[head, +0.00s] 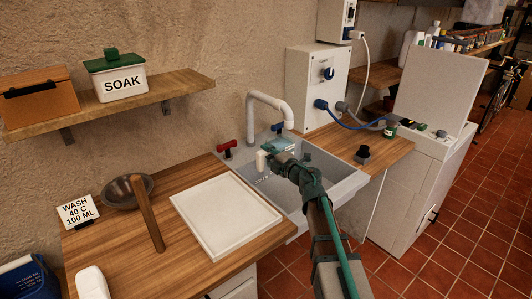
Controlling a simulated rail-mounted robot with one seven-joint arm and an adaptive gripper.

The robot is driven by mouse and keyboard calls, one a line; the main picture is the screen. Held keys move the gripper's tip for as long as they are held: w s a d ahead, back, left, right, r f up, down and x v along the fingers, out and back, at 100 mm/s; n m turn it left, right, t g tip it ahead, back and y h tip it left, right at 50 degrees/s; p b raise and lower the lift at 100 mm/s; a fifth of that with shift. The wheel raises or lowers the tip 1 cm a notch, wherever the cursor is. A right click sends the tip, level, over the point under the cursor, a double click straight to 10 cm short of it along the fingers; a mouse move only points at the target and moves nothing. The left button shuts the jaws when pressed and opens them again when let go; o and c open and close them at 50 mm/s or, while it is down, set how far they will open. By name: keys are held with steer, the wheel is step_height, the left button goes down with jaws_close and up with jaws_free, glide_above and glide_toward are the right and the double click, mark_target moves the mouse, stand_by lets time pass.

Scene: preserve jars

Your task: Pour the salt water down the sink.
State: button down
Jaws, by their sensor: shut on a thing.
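The grey sink (337,180) is set in the wooden counter, with a white curved tap (270,100) at its back. My gripper (273,155) is above the sink basin, close to the tap. It is shut on a small pale, partly clear vessel (282,144). The gripper and arm hide much of the vessel. I cannot tell its tilt or see any salt water in it. A short cream cylinder (261,160) shows beside the fingers; I cannot tell whether it belongs to the vessel.
A white tray (225,215) lies left of the sink. A metal bowl (120,192) with a wooden handle and a "WASH 40 C 100 ML" card (77,211) are farther left. A red tap handle (227,146) stands at the sink's back. A dark knob-like object (363,153) is on the right.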

steer(key=shift+a+r+p, duration=0.1)
steer(key=shift+r+p, duration=0.1)
steer(key=shift+p, duration=0.2)
steer(key=shift+f+m, duration=0.5)
steer(key=shift+m, duration=0.6)
steer(key=shift+f+m, duration=0.45)
steer(key=shift+m, duration=0.65)
steer(key=shift+r+m, duration=0.3)
steer(key=shift+m, duration=0.2)
steer(key=shift+w+d+r+m, duration=0.15)
steer(key=shift+d+m, duration=0.05)
steer(key=shift+m, duration=0.3)
steer(key=shift+w+d+r+m, duration=0.1)
steer(key=shift+d+r+m, duration=0.1)
steer(key=shift+m, duration=0.3)
steer(key=shift+w+d+m, duration=0.3)
steer(key=shift+d+m, duration=0.15)
steer(key=shift+m, duration=0.55)
steer(key=shift+w+d+f+m+g, duration=0.1)
steer(key=shift+w+d+m+g, duration=0.2)
steer(key=shift+m, duration=0.4)
steer(key=shift+w+d+f+m+g, duration=0.1)
steer(key=shift+w+d+m, duration=0.2)
steer(key=shift+d+m, duration=0.3)
